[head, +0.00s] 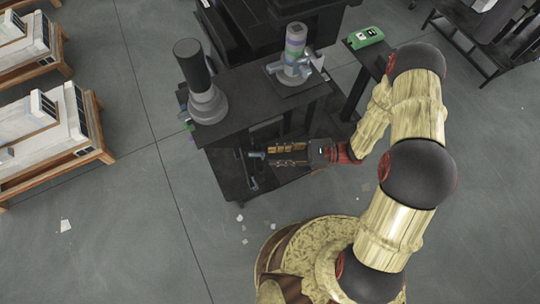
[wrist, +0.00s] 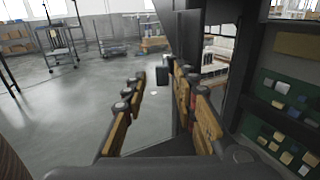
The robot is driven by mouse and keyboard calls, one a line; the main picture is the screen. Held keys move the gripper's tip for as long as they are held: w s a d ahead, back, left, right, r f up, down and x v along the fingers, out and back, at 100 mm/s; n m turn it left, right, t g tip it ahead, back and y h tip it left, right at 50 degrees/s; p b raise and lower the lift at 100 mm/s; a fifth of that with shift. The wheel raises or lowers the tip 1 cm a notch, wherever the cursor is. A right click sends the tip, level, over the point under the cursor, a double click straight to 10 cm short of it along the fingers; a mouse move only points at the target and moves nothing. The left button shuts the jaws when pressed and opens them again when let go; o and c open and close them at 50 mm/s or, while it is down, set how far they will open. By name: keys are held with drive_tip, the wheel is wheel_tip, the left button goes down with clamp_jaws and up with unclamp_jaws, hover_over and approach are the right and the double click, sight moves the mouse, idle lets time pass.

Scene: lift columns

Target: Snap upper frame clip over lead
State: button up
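My gripper (head: 266,155) reaches in from the right, low in front of the dark workbench (head: 245,95). Its two tan-padded fingers stand apart in the wrist view (wrist: 155,85), with nothing clearly held between them. A small dark block (wrist: 162,76) shows near the fingertips; I cannot tell whether it touches them. A blue-grey part (head: 254,181) lies by the fingertips over a lower dark shelf. On the bench stand a dark lift column (head: 193,68) and a banded column (head: 295,42). I cannot make out the frame clip or the lead.
A dark upright post (wrist: 188,40) stands close beyond the right finger. A green panel with small blocks (wrist: 285,110) is at right. A green device (head: 365,37) sits on a side stand. White units on wooden pallets (head: 50,130) are at left. Floor between is mostly open, with scattered scraps.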

sight(257, 156)
drive_tip(key=shift+s+a, duration=0.2)
drive_tip(key=shift+a, duration=1.1)
drive_tip(key=shift+c, duration=0.8)
clamp_jaws()
